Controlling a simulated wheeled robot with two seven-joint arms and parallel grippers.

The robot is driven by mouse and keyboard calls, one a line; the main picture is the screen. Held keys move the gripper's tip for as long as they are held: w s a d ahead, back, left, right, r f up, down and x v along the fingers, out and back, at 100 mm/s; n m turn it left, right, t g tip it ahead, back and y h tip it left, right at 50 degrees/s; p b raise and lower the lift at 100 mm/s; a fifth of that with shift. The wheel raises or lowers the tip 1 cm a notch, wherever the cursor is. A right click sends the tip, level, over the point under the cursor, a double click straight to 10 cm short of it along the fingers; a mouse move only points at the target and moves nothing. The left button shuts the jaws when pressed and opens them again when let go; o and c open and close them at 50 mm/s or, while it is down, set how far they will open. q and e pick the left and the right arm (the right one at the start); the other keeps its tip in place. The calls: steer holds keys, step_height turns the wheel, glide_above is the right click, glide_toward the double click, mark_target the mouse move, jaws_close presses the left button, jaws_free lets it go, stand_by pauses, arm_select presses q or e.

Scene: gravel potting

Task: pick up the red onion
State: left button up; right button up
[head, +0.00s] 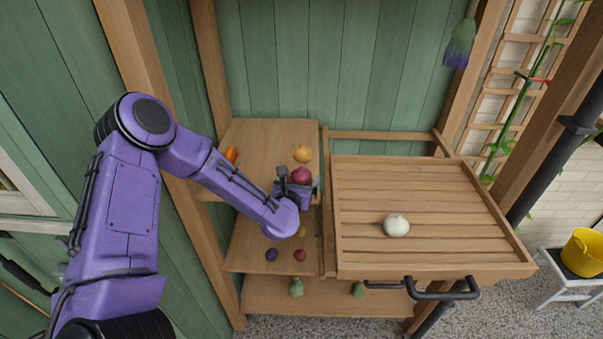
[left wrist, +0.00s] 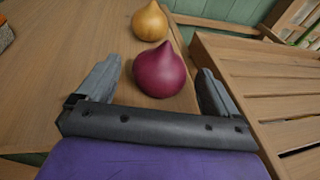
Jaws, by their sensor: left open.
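The red onion (head: 301,175) stands upright on the upper wooden shelf, near its right edge. It also shows in the left wrist view (left wrist: 159,72), between and slightly beyond my open fingers, with a gap on both sides. My left gripper (head: 299,185) is open at the onion, reaching in from the left; in the left wrist view its two fingers (left wrist: 158,88) flank the onion. In the head view the gripper hides the onion's lower part. My right gripper is not in view.
A yellow onion (head: 303,153) stands just behind the red onion. A slatted tabletop (head: 430,185) with a white onion (head: 396,225) stands close on the right. Small vegetables sit on the lower shelves (head: 245,255).

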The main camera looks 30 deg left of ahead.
arm_select(q)
steer(key=c, duration=1.2)
